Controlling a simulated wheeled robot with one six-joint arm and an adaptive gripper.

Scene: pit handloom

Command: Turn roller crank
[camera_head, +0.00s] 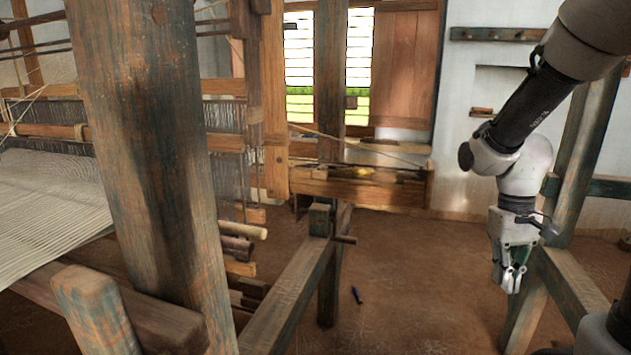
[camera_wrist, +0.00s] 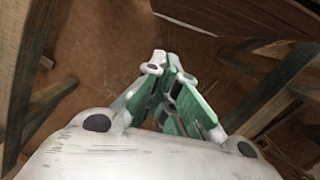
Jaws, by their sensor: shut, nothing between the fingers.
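My gripper (camera_head: 510,280) hangs pointing down at the right of the head view, beside a timber post and apart from the loom's cloth. It is shut and empty. In the wrist view its green-sided fingers (camera_wrist: 170,62) meet over brown floor. The wooden loom fills the left of the head view, with pale cloth (camera_head: 45,205) behind a thick worn post (camera_head: 150,160). Round roller ends (camera_head: 240,230) show just right of that post. A short peg (camera_head: 345,239) sticks out from a lower post. I cannot tell which part is the roller crank; it may be hidden.
A wooden beam (camera_head: 290,300) runs low across the middle. A timber frame (camera_head: 575,180) stands close to the right of my arm.

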